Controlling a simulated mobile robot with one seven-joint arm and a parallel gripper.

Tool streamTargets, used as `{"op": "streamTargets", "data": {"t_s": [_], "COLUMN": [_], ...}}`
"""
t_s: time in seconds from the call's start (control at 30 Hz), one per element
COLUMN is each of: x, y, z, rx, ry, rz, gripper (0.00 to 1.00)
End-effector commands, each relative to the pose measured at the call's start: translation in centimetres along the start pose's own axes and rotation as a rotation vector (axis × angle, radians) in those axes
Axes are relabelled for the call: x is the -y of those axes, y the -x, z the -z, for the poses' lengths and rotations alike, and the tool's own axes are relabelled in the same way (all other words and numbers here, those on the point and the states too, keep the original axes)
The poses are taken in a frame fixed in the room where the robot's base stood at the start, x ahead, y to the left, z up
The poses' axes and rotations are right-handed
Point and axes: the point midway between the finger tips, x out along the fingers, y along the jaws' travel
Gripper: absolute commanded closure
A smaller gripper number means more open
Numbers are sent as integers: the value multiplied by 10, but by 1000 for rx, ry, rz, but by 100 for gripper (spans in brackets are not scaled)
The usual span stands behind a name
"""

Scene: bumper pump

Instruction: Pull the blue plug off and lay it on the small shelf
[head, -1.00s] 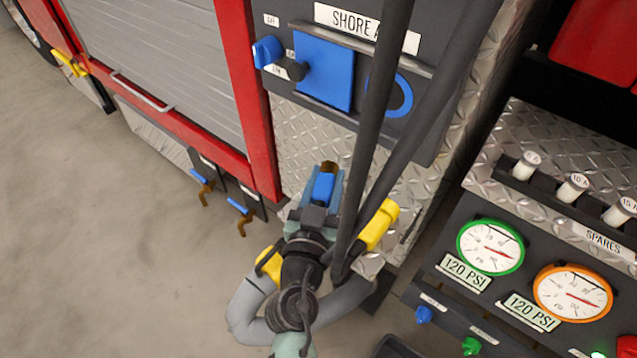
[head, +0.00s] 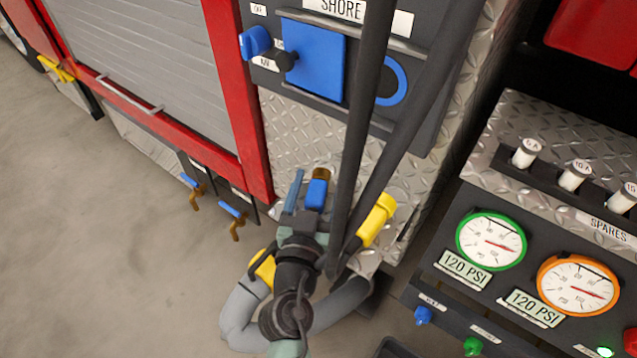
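The blue plug (head: 317,190) with a brass end shows at the front of my gripper (head: 308,195), low against the diamond-plate panel. My gripper's left finger stands apart from the plug, with a gap between them. The right finger is hidden behind a dark cable. The blue ring of a socket (head: 398,82) on the shore panel above shows a dark centre, partly covered by the cables. The small shelf cannot be clearly told; a bright metal patch shows around the gripper, mostly hidden. I cannot tell whether the plug rests on it.
Two thick dark cables (head: 362,130) run down in front of the panel, close to my gripper. A blue cover (head: 316,60) and a blue knob (head: 255,42) sit above. Gauges (head: 490,240) and a spares rack (head: 570,180) stand at right. Floor at left is clear.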

Motion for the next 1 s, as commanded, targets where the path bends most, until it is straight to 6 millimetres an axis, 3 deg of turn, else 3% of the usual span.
{"op": "streamTargets", "data": {"t_s": [0.23,0.37,0.8,1.0], "x": [0,0,0,0], "y": [2,14,96,120], "z": [-2,-3,-4,-3], "rx": [3,3,3,2], "ry": [0,0,1,-1], "rz": [0,1,0,1], "gripper": [24,24,24,24]}}
